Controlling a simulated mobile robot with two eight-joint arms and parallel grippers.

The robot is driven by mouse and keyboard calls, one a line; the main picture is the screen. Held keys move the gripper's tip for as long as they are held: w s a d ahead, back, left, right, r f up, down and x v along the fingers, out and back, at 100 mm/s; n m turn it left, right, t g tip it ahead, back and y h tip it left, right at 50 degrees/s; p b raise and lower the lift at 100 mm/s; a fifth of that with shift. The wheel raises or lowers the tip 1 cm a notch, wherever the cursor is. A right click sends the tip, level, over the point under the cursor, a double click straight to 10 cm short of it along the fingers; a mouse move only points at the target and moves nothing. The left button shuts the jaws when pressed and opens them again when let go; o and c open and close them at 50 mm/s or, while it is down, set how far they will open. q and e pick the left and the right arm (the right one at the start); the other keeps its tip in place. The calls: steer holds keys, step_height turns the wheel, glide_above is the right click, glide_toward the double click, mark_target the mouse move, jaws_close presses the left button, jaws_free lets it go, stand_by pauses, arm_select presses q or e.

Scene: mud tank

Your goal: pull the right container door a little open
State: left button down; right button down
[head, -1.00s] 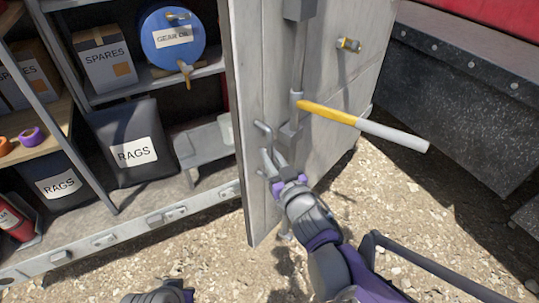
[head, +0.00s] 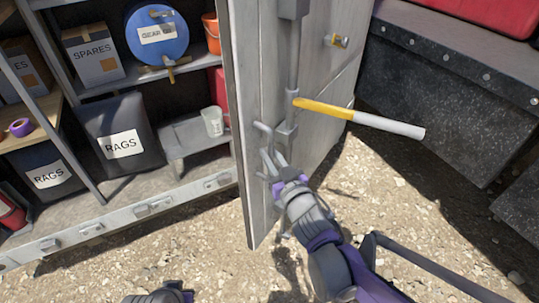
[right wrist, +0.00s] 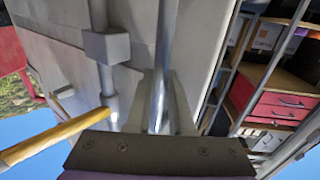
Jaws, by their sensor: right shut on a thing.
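The right container door (head: 325,150), a grey metal panel, stands swung out from the shelves, its free edge toward me. A bent grey handle (head: 263,140) sits near that edge. My right gripper (head: 273,168) is shut on the handle. In the right wrist view the handle bar (right wrist: 163,50) runs between the two fingers of the right gripper (right wrist: 163,100). A locking rod with a yellow and white lever (head: 355,115) is on the door just above. Part of my left arm shows at the bottom edge; its jaws are not seen.
The container's shelves hold a blue gear oil drum (head: 158,50), a spares box (head: 92,55), rags bags (head: 118,140) and an orange bucket (head: 211,32). A dark metal body (head: 440,100) stands behind the door at right. The gravel (head: 190,245) in front is clear.

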steer(key=shift+w+d, duration=0.1)
steer(key=c, duration=1.1)
jaws_free()
steer(key=o, duration=0.3)
steer(key=v, duration=1)
steer(key=shift+s, duration=0.4)
steer(key=shift+d, duration=0.15)
